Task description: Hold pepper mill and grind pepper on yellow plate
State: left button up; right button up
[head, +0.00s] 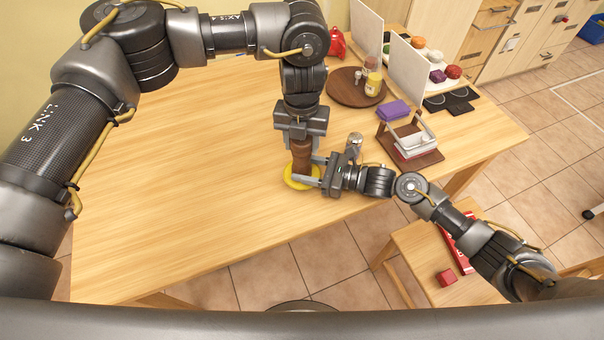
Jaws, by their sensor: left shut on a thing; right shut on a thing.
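The brown pepper mill (301,155) stands upright over the yellow plate (289,181), near the front of the wooden table. Whether its base touches the plate is hidden. My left gripper (301,137) points down from above and is shut on the mill's upper end; its fingers hide the top. My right gripper (306,171) reaches in from the right, low over the plate, and is shut on the mill's lower body. The mill and grippers cover much of the plate. No ground pepper can be made out.
A round brown board (345,92) with a yellow jar (373,84) stands behind. A silver-topped shaker (355,140) is close to my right gripper. A wooden rack (424,160) with white dishes and a purple sponge (394,110) are right. The table's left half is clear.

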pick_arm(q)
jog(key=m, duration=1)
jog(key=shift+m, duration=0.3)
jog(key=o, duration=1.1)
jog(key=shift+r, duration=3.55)
pick_arm(e)
jog(key=o, duration=0.9)
